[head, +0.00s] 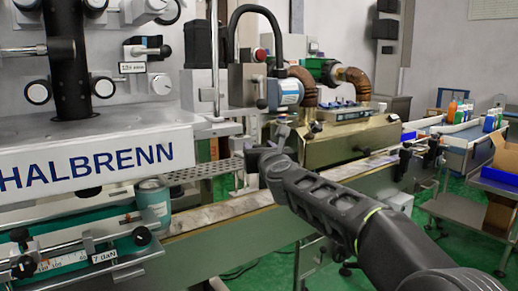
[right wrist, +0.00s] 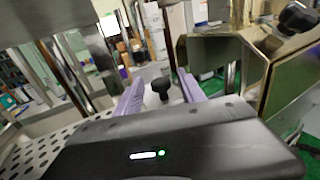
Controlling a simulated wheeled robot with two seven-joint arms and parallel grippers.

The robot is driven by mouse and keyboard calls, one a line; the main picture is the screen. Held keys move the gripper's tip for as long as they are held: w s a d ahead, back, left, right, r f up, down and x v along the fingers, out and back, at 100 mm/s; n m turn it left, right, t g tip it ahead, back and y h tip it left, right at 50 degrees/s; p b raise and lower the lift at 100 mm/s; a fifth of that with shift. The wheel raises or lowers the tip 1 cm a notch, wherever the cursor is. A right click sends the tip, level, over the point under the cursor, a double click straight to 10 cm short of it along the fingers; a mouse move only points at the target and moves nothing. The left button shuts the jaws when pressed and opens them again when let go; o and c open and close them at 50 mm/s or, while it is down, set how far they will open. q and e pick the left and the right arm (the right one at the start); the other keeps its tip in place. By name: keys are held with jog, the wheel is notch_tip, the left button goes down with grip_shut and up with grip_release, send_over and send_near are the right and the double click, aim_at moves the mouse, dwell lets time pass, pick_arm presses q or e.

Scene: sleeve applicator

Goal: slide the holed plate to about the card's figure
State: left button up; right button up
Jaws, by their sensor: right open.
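The holed plate (head: 205,171) is a grey perforated strip behind the conveyor rail, left of my right gripper. It also shows in the right wrist view (right wrist: 38,152) at lower left. My right gripper (head: 266,153) is at the plate's right end. In the right wrist view its two lilac fingers (right wrist: 160,78) are apart, with a black knob (right wrist: 160,88) appearing between them. I cannot tell whether they touch it. A small card (head: 104,257) reads "7 daN", beside a numbered scale (head: 62,262) at lower left. My left gripper is not in view.
A brass-coloured housing (head: 335,138) stands behind my right arm and shows close at right in the wrist view (right wrist: 292,75). The conveyor rail (head: 225,212) runs below the gripper.

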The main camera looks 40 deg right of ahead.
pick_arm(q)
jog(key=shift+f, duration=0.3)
pick_arm(e)
jog(key=v, duration=0.7)
jog(key=shift+s+a, duration=0.15)
jog(key=shift+s, duration=0.2)
